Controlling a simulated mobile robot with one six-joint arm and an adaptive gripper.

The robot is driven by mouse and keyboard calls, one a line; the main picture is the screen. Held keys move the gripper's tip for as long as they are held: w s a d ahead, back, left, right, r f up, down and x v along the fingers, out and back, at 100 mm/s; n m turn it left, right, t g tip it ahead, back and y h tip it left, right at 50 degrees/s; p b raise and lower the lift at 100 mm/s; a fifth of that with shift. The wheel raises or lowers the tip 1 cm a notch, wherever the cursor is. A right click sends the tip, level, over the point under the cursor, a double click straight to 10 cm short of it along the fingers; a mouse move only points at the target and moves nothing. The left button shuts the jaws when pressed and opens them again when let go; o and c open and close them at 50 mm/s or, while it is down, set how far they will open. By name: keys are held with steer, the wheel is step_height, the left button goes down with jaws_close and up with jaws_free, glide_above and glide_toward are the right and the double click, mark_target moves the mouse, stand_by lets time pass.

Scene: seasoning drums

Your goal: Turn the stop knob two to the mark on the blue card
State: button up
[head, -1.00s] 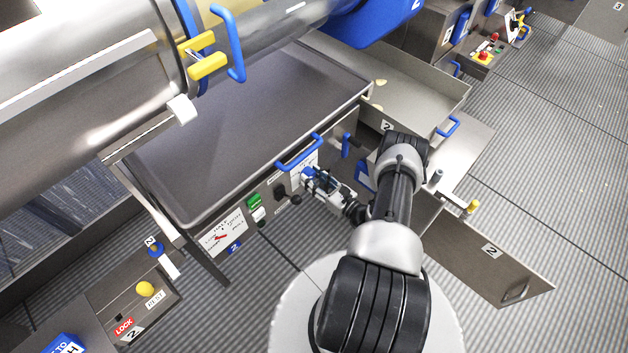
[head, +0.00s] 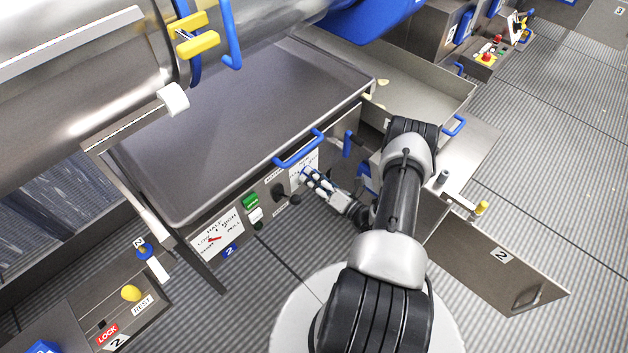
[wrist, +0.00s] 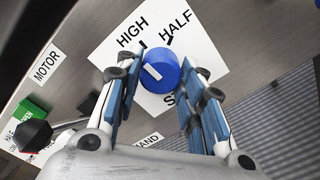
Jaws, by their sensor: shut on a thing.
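The blue knob (wrist: 166,76) sits on a white card (wrist: 204,52) lettered HIGH and HALF, with a third word partly hidden below. A white stripe shows on the knob's upper left face, on the side towards HIGH. Short black tick marks stand by HIGH and HALF. My gripper (wrist: 158,92) is shut on the knob, with a blue-padded finger on either side. In the head view my gripper (head: 307,174) reaches the panel front from the right, and its fingers cover most of the knob.
A blue handle (head: 299,148) juts out just above my gripper. Left along the panel are a black switch (head: 279,191), a green button (head: 250,201) and a gauge card (head: 216,235). An open steel door (head: 490,265) stands to the right.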

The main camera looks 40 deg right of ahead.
steer(key=shift+a+f+m, duration=0.1)
steer(key=shift+m, duration=0.3)
steer(key=o, duration=1.1)
steer(key=shift+c, duration=0.2)
steer(key=s+d, duration=0.1)
steer(key=s, duration=1.1)
